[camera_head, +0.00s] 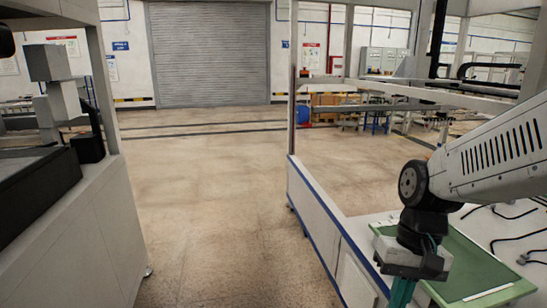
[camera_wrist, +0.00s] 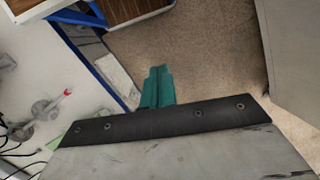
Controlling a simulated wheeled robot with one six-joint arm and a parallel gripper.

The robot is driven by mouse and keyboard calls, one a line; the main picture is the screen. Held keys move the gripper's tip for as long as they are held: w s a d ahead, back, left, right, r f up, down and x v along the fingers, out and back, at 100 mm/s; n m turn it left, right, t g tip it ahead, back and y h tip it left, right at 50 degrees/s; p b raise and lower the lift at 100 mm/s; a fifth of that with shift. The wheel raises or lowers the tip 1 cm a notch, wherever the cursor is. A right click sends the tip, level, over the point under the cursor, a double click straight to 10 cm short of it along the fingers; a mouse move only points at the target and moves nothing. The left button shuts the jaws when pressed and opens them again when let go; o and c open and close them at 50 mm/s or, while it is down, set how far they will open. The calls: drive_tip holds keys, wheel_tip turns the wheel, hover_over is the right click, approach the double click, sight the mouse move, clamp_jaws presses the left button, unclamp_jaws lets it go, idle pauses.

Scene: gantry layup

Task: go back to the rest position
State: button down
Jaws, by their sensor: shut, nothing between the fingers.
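My gripper (camera_head: 402,292) is at the lower right of the head view, at the end of my arm. It points down beside a green mat (camera_head: 478,268) on the white bench. Its fingertips are cut off by the bottom edge there. In the wrist view my gripper's green fingers (camera_wrist: 157,75) are together and nothing shows between them. They stand out over the brown floor, close to the bench's blue edge.
The white bench (camera_head: 325,222) with a frame above it is on the right; cables lie on it. A grey machine (camera_head: 85,228) stands on the left. The speckled floor (camera_head: 205,190) between them is clear up to a closed roller shutter (camera_head: 210,55).

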drive_tip(key=s+d+r+n+t+h, duration=0.1)
drive_tip(key=s+d+r+t, duration=0.2)
drive_tip(key=s+r, duration=0.5)
drive_tip(key=shift+s+d+r+t+h, duration=0.15)
drive_tip(key=shift+s+d+t+h, duration=0.15)
drive_tip(key=shift+s+d, duration=0.65)
drive_tip(key=shift+s+a, duration=0.1)
